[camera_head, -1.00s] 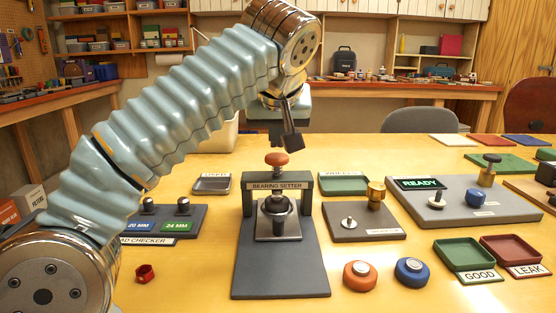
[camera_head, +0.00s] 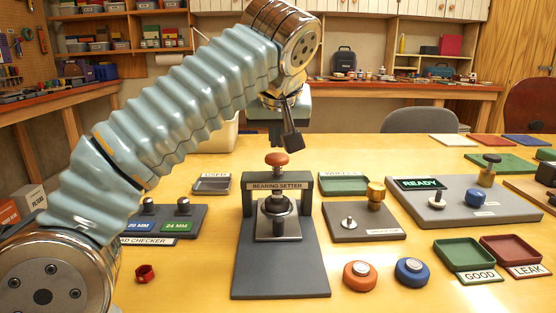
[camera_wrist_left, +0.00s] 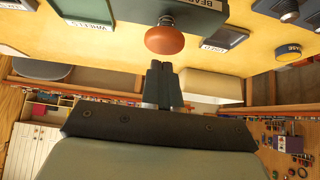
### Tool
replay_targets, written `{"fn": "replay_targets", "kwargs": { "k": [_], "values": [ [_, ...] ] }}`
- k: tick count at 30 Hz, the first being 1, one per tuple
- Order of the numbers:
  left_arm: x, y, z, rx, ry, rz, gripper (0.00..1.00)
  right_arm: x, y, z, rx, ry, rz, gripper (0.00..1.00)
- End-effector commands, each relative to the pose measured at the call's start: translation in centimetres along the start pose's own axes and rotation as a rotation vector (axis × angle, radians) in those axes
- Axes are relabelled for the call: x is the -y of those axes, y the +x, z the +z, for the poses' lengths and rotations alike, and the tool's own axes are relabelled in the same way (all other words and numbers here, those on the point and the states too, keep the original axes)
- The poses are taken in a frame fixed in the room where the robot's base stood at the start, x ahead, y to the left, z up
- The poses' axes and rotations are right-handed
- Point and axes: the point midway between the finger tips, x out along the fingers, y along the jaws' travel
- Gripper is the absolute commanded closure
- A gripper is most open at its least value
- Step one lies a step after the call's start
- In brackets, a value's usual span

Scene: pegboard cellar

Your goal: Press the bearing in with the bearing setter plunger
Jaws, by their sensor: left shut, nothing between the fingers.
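The bearing setter (camera_head: 279,181) is a dark grey frame on a long base plate, standing in the middle of the yellow table. Its plunger has an orange-brown knob (camera_head: 277,159) on top, raised above the frame. Below the frame, a dark round part (camera_head: 276,205) sits on a small grey plate; whether a bearing is in it I cannot tell. My left gripper (camera_head: 292,142) is shut and empty above and behind the knob, apart from it. In the left wrist view the shut fingers (camera_wrist_left: 164,68) point towards the knob (camera_wrist_left: 165,40). My right gripper is not in view.
Left of the setter is a checker block (camera_head: 165,219) and a red ring (camera_head: 145,273). To its right are a plate with a brass part (camera_head: 375,193), orange (camera_head: 360,275) and blue (camera_head: 411,271) round pieces, a READY station (camera_head: 460,205), and green (camera_head: 464,253) and red (camera_head: 511,249) trays.

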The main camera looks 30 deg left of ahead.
Motion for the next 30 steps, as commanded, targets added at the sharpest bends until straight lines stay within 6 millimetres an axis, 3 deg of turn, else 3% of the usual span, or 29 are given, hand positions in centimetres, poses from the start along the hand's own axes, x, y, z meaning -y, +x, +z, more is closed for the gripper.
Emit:
{"fn": "replay_targets", "kwargs": {
  "k": [30],
  "values": [
    [0.0,1.5,1.3,0.0,0.0,0.0,1.0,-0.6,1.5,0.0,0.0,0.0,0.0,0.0]
  ]
}}
